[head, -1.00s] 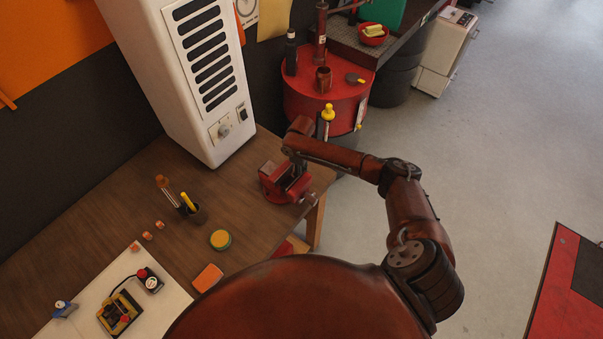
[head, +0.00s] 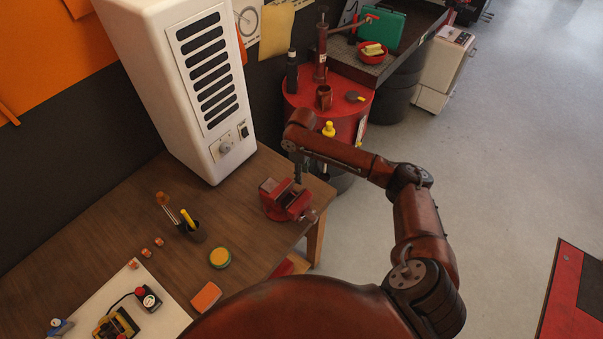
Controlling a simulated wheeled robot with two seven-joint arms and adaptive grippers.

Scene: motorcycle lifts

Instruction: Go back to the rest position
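My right arm reaches in from the lower right over the wooden workbench (head: 120,215). My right gripper (head: 298,178) points down just beyond the red vise (head: 287,201) in the picture. It is small and dark, and I cannot tell whether its fingers are open or shut. No held object shows at it. My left arm and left gripper are not in view.
A white vented cabinet (head: 185,85) stands at the bench's back. A pen cup (head: 195,232), yellow-green tin (head: 220,258) and orange block (head: 206,297) sit on the bench. A red drum table (head: 340,95) stands beyond.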

